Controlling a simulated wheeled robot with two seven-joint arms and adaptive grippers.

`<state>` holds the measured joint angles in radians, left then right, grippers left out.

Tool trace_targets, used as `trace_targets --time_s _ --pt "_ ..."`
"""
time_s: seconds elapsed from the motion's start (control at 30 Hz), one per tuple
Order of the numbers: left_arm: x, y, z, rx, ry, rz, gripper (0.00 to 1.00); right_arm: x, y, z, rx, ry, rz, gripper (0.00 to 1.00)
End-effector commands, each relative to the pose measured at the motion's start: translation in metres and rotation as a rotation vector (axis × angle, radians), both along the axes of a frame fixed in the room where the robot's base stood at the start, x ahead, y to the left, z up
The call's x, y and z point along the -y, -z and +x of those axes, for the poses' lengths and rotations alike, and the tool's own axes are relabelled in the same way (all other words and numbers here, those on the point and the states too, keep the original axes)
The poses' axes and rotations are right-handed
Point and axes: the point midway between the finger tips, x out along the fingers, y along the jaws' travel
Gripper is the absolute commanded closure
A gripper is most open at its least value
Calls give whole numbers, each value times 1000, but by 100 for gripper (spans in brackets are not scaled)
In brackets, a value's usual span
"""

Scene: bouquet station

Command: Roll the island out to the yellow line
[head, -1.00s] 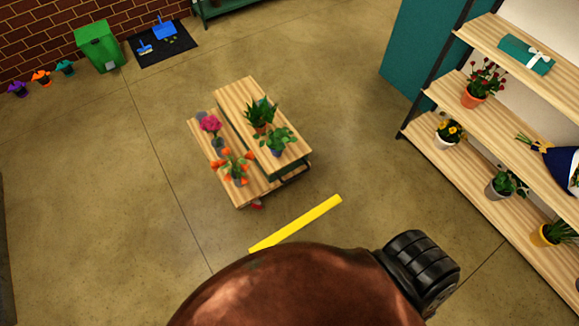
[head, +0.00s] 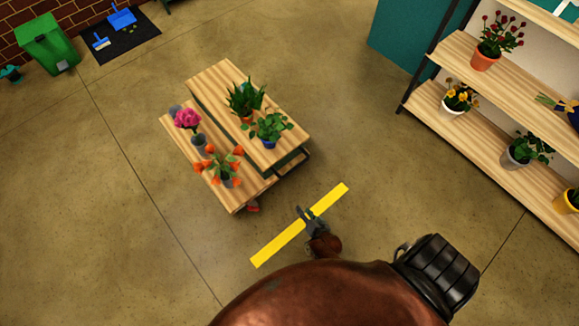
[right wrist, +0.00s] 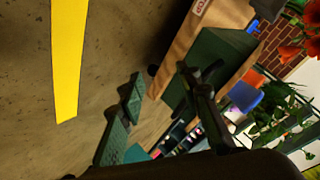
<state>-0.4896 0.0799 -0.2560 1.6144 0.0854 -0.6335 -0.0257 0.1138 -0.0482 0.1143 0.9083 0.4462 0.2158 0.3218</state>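In the right wrist view the fingers (right wrist: 160,86) point toward the island's wooden edge (right wrist: 178,62), and the line (right wrist: 67,60) lies left. My left gripper is out of view.
A plant shelf (head: 440,95) stands at the right. A green bin (head: 46,42) and a dark mat (head: 112,52) with a blue dustpan are at the back left. The floor around the island and line is clear.

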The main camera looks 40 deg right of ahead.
Motion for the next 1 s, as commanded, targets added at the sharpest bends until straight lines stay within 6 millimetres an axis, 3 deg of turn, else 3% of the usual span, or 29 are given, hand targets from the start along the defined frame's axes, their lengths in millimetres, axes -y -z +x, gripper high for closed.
trace_targets --time_s 0.03,0.1,0.2,0.3,0.5,0.6,1.0 --pt "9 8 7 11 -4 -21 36 4 15 31 85 98 55 68" --pt "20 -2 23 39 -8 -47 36 15 8 70 216 238 129 68" --pt "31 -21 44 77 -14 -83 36 31 0 108 381 420 227 68" --pt "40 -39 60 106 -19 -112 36 45 -4 131 511 570 306 68" --pt "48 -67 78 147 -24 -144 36 59 -11 148 657 741 391 68" --pt "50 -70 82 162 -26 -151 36 64 -13 152 681 767 405 68" --pt "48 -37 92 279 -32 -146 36 101 -4 195 682 767 404 68"
